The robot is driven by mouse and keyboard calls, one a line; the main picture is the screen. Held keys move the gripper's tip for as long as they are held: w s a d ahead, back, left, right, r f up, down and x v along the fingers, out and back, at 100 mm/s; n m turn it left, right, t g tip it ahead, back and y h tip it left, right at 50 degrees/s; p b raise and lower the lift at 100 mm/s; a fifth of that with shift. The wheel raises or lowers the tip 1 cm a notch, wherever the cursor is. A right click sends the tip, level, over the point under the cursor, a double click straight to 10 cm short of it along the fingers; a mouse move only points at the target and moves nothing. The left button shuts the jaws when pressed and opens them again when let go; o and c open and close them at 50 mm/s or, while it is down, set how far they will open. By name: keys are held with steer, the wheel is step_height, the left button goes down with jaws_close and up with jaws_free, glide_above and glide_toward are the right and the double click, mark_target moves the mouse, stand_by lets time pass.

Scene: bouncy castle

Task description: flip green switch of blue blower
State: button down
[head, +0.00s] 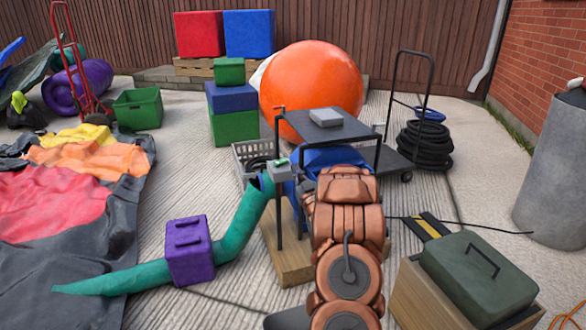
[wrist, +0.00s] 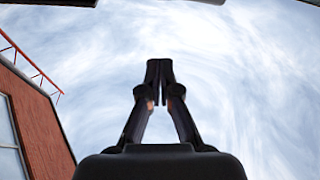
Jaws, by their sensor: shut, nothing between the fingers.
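The blue blower (head: 326,158) sits under a dark metal stand on a wooden pallet. My copper-coloured arm stands in front and hides much of it. A small grey box (head: 279,174) with a green switch (head: 281,162) on top is at the blower's left, by the end of the green tube. The switch is too small to tell its position. My gripper (wrist: 158,72) shows in the wrist view with its fingertips together and nothing between them. It points up at cloudy sky, and no switch or blower shows there. I cannot make out the gripper in the head view.
The stand (head: 325,125) has a grey block on top. A green tube (head: 240,222) with a purple weight (head: 189,250) lies left. A green toolbox (head: 478,278) on a wooden box is right. A hand truck (head: 410,150) and orange ball (head: 312,88) stand behind.

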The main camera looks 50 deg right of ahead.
step_height(320, 180, up, 3)
steer(key=b, duration=0.3)
glide_above(289, 168)
steer(key=shift+w+a+f, duration=0.1)
steer(key=shift+a, duration=0.3)
steer(key=shift+d+f+b, duration=0.25)
steer(key=shift+f+b, duration=0.55)
steer(key=shift+f, duration=0.45)
steer(key=shift+s+f+b, duration=0.2)
steer(key=shift+f+b, duration=0.1)
steer(key=shift+f, duration=0.35)
steer(key=shift+d+p, duration=0.1)
steer(key=shift+p, duration=0.35)
